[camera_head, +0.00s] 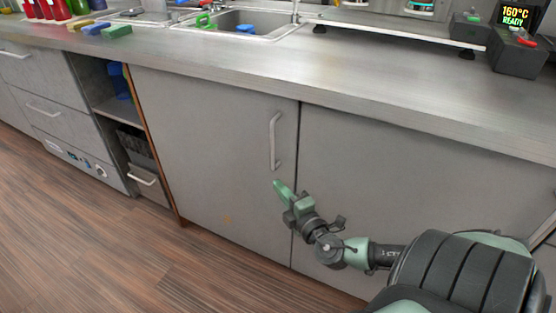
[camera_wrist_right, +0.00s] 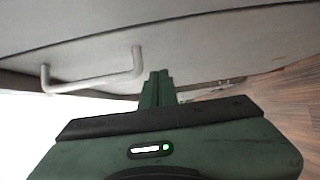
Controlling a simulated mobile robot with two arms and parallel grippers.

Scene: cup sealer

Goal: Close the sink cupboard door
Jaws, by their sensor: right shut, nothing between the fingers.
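The sink cupboard door (camera_head: 215,150) is the grey panel below the sink (camera_head: 245,24), with a vertical bar handle (camera_head: 274,140) near its right edge. It looks flush or nearly flush with the grey panel to its right, with a thin dark seam between them. My right gripper (camera_head: 281,189) is shut and empty, just below the handle and in front of the door. In the right wrist view the shut fingers (camera_wrist_right: 157,88) point at the door surface (camera_wrist_right: 210,40), beside the handle (camera_wrist_right: 95,82). I cannot tell whether the fingertips touch the door. My left gripper is out of view.
The steel countertop (camera_head: 230,75) runs above the door, with sponges (camera_head: 100,28) and red bottles (camera_head: 45,10) at the left. Open shelves (camera_head: 122,115) and drawers (camera_head: 40,105) stand left of the door. The wooden floor (camera_head: 90,230) in front is clear.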

